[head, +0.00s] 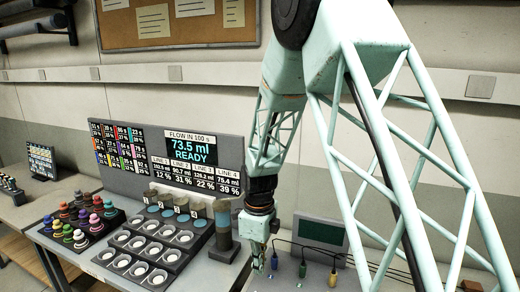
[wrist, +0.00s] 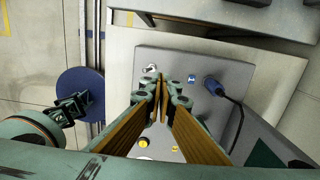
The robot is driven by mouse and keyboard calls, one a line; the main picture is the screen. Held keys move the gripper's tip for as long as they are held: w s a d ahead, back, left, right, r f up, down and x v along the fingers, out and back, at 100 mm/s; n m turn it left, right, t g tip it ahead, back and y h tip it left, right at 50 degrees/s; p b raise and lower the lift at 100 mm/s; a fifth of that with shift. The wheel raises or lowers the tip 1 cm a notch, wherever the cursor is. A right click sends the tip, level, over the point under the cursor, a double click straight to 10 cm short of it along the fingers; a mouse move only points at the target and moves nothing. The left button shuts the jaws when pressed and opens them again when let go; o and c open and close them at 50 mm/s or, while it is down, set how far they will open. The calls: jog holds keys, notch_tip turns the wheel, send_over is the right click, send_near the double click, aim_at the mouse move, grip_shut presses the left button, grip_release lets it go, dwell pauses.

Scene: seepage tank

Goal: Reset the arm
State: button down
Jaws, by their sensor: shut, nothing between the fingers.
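My gripper (head: 258,266) hangs from the pale green lattice arm in the head view, fingers pointing down, beside the grey console's right end. In the wrist view my gripper (wrist: 163,84) shows its tan fingers brought together at the tips, with nothing between them. Beneath it is a light grey panel (wrist: 178,62) with small fittings. Whether the fingertips touch the panel I cannot tell.
The console display (head: 190,147) reads 73.5 ml READY. A tray of white cups (head: 150,246) and a rack of coloured knobs (head: 80,225) stand left. A blue plug (wrist: 213,86) with a dark cable sits close to the fingers. A dark screen (head: 320,232) stands behind.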

jog(key=s+d+r+n+t+b, duration=0.1)
jog(key=s+d+r+n, duration=0.35)
jog(key=r, duration=0.25)
jog(key=s+d+r+n+b, duration=0.1)
jog(key=s+d+r+n, duration=0.3)
jog(key=r, duration=0.3)
jog(key=s+d+r+n+t+b, duration=0.1)
jog(key=s+d+r+n+b, duration=0.1)
jog(key=s+d+r, duration=0.35)
jog(key=s+d+r+n+b, duration=0.1)
jog(key=s+n, duration=0.3)
jog(key=s, duration=0.5)
jog(key=s+d+r+n+t+b, duration=0.1)
jog(key=s+d+r+n, duration=0.2)
jog(key=s, duration=0.6)
jog(key=s+d+r+n+t+b, duration=0.1)
jog(key=s+d+r+n, duration=0.2)
jog(key=s, duration=0.6)
jog(key=shift+d+n+b, duration=0.15)
jog(key=shift+n+b, duration=0.15)
jog(key=shift+n, duration=0.65)
jog(key=shift+w, duration=0.1)
